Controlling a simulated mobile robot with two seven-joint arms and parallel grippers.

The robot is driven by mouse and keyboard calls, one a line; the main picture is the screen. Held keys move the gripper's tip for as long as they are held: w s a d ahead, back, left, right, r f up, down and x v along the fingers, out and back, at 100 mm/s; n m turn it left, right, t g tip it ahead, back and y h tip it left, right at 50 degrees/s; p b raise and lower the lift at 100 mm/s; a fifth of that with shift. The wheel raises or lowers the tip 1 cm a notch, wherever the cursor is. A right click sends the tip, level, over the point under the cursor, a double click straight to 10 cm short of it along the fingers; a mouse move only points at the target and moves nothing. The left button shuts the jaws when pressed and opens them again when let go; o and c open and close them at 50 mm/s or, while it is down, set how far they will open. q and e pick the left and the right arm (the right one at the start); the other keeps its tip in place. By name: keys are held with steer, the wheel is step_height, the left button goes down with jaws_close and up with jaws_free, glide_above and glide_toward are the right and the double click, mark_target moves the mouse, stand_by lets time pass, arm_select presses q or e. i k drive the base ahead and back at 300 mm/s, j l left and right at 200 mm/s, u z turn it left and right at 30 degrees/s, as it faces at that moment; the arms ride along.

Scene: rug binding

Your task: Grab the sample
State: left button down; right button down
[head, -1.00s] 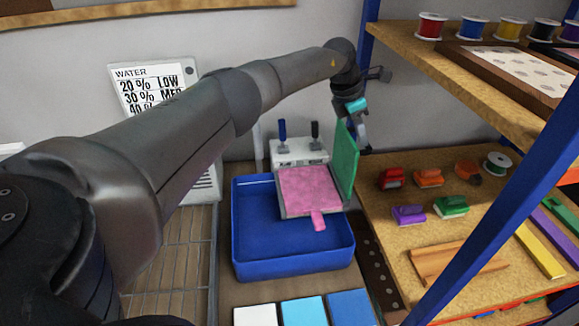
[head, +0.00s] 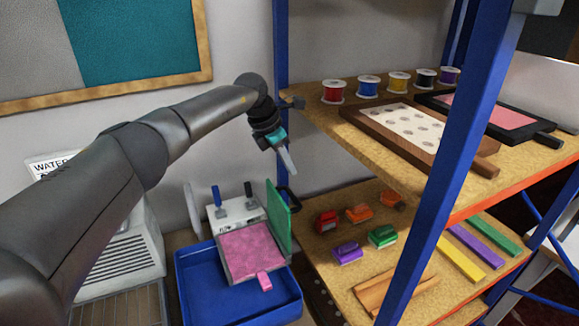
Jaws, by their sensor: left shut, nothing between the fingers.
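My left gripper (head: 289,163) is shut and empty, its fingertips pointing down in the air in front of the blue shelf post. Below and left of it, a pink speckled square (head: 250,250) with a small tab lies on a white device (head: 238,212) with an upright green panel (head: 278,218). On the upper shelf, a wooden-framed board (head: 405,118) carries a white sheet with grey spots, and a black-framed tray (head: 540,136) holds a pink sheet (head: 488,108). I cannot tell which of these is the sample. My right gripper is not in view.
A blue tub (head: 210,290) stands around the device's front. A blue shelf post (head: 430,190) rises in front of the shelves. Several thread spools (head: 333,92) line the upper shelf; coloured clips (head: 383,237) and strips (head: 460,258) lie on the lower one.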

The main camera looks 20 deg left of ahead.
mark_target(252, 251)
steer(key=k+l, duration=0.3)
steer(key=k, duration=0.15)
steer(key=k+l, duration=0.3)
steer(key=k, duration=0.15)
steer(key=k+l, duration=0.3)
steer(key=k, duration=0.2)
